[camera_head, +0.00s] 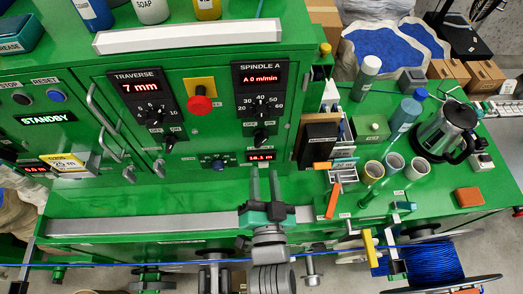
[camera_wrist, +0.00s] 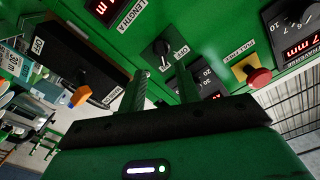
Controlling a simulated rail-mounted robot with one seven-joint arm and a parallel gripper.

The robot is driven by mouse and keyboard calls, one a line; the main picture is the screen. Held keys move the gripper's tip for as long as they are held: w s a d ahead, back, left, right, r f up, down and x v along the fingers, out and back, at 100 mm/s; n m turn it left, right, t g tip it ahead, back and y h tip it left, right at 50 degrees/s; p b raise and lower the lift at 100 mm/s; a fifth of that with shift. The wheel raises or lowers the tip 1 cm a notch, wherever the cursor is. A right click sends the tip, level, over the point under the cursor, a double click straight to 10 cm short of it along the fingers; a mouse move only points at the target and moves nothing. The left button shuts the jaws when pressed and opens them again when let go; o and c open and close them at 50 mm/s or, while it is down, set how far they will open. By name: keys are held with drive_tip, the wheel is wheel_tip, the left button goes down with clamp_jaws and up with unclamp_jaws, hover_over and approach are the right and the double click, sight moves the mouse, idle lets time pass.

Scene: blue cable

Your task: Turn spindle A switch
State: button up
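The Spindle A switch (camera_head: 261,137) is a black knob with a light pointer, below the speed dial on the black Spindle A panel (camera_head: 262,75). It also shows in the wrist view (camera_wrist: 162,47), beyond my fingertips, with an OFF label beside it. My gripper (camera_head: 264,174) is open and empty, its two fingers pointing toward the panel from below the Length A display (camera_head: 260,156). In the wrist view my gripper (camera_wrist: 160,70) has its fingers apart, with the switch seen in the gap. The fingers appear short of the knob. The panel display reads A 0 m/min.
A red emergency-stop button (camera_head: 200,104) and the Traverse panel (camera_head: 146,100) lie left of the Spindle A panel. A black box (camera_head: 318,138) with an orange lever (camera_wrist: 80,96) stands to the right. Cups and a kettle (camera_head: 444,132) occupy the right-hand worktop.

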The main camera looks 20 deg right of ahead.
sight(261, 144)
drive_tip(key=p+x, duration=0.1)
drive_tip(key=x, duration=0.7)
drive_tip(key=shift+r, duration=0.15)
drive_tip(key=shift+c, duration=0.4)
clamp_jaws()
